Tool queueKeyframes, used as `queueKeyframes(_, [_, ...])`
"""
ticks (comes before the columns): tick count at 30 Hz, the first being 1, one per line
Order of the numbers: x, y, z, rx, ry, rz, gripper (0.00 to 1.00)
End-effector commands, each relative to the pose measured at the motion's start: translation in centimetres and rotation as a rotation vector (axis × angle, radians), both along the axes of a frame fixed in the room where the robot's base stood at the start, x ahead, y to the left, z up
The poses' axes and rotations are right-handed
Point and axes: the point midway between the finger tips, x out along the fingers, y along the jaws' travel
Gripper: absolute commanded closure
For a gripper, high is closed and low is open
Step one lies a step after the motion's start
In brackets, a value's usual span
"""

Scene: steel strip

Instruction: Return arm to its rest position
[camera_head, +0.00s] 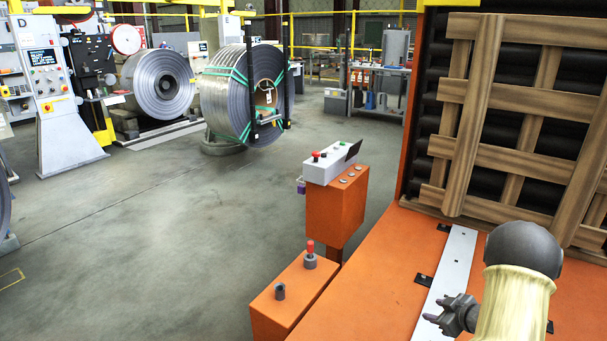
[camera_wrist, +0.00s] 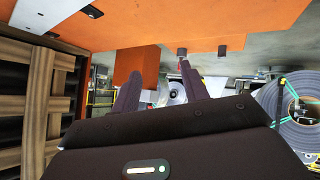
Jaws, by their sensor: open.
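My gripper (camera_head: 440,311) shows at the lower right of the head view, beyond the cream sleeve of my arm. It is over the orange machine bed (camera_head: 375,265), near the pale metal strip (camera_head: 452,262); I cannot tell its height above them. In the wrist view, the two dark fingers of my gripper (camera_wrist: 156,72) stand well apart. Nothing is held between them; the background shows through the gap. The dark gripper body hides the lower middle of that view.
A wooden slatted pallet (camera_head: 515,120) stands upright close behind my arm. An orange control pedestal (camera_head: 336,205) and a low orange box with a red-topped lever (camera_head: 310,255) stand to the left. A strapped steel coil (camera_head: 228,95) is farther back. The grey floor at left is clear.

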Motion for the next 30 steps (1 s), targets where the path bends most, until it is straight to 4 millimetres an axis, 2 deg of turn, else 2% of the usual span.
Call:
queueKeyframes(1, [0.6,1.0,1.8,-0.024,0.003,-0.048,0.55])
queueKeyframes(5, [0.6,2.9,5.0,-0.063,0.043,-0.191,0.55])
queueKeyframes(8, [-0.4,4.9,7.1,-0.074,0.088,-0.290,0.55])
queueKeyframes(11, [-2.3,7.2,8.9,-0.070,0.151,-0.381,0.55])
queueKeyframes(15, [-6.3,10.9,10.7,-0.046,0.261,-0.489,0.55])
queueKeyframes(21, [-13.1,16.1,12.0,0.008,0.435,-0.589,0.55])
queueKeyframes(30, [-21.6,21.7,12.7,0.080,0.649,-0.644,0.55])
